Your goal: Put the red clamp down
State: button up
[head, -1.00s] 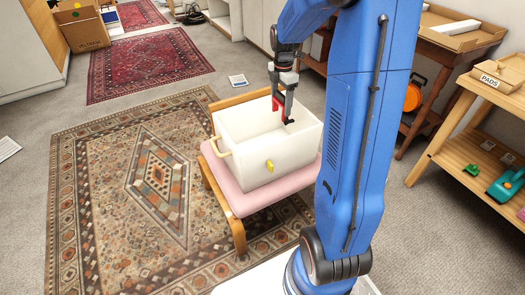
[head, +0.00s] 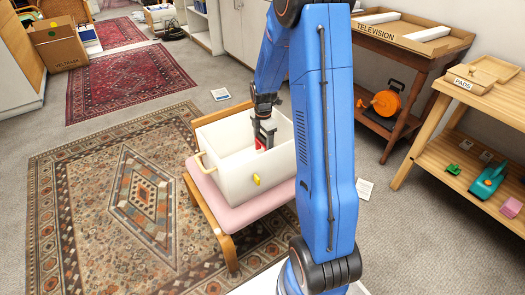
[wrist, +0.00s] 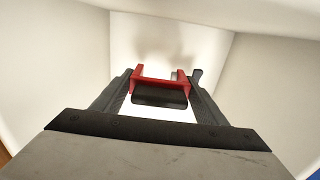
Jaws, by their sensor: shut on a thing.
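The red clamp (head: 267,130) is in my gripper (head: 263,139), inside the mouth of a white box (head: 233,178). In the wrist view the red clamp (wrist: 178,84) sits between the fingers of my gripper (wrist: 160,92), with its two red arms pointing away from me. The box's pale inner walls surround it there. I cannot tell whether the clamp touches the box floor. The white box stands on a pink-cushioned stool (head: 213,203) with a wooden frame.
A patterned rug (head: 85,215) lies left of the stool. A wooden shelf (head: 440,160) with a green-and-orange tool (head: 488,180) and a table with a television tray (head: 408,40) stand right. A cardboard box (head: 60,45) is at the back left.

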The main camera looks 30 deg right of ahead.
jog(key=shift+f, duration=1.85)
jog(key=o, duration=1.2)
jog(key=shift+f, duration=0.1)
jog(key=shift+o, duration=0.2)
